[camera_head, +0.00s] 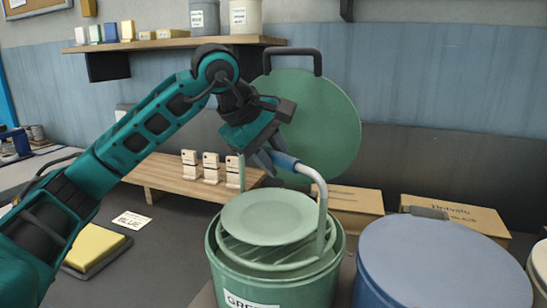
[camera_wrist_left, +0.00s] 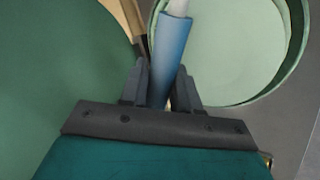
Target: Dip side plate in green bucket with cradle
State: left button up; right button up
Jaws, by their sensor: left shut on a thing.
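The green bucket (camera_head: 318,285) stands open in the lower middle of the head view, a label on its front. The round side plate (camera_head: 266,216), pale green, lies flat on the cradle's slatted base (camera_head: 298,250), near the level of the bucket's rim. The cradle's bent arm (camera_head: 322,215) rises on the right to a blue handle (camera_head: 284,160). My left gripper (camera_head: 272,160) is shut on that handle, above the plate. In the left wrist view its fingers (camera_wrist_left: 160,85) flank the blue handle (camera_wrist_left: 172,42). How deep the cradle base sits is partly hidden.
A round green lid (camera_head: 335,125) with a dark handle stands upright behind the bucket. A closed blue bucket (camera_head: 440,265) is close on the right. Boxes (camera_head: 455,218) lie behind. A low wooden stand (camera_head: 165,178) and a yellow sponge (camera_head: 93,247) are to the left.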

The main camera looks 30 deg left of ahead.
pick_arm(q)
jog(key=shift+r+p, duration=1.05)
jog(key=shift+r, duration=0.45)
dwell(1.2)
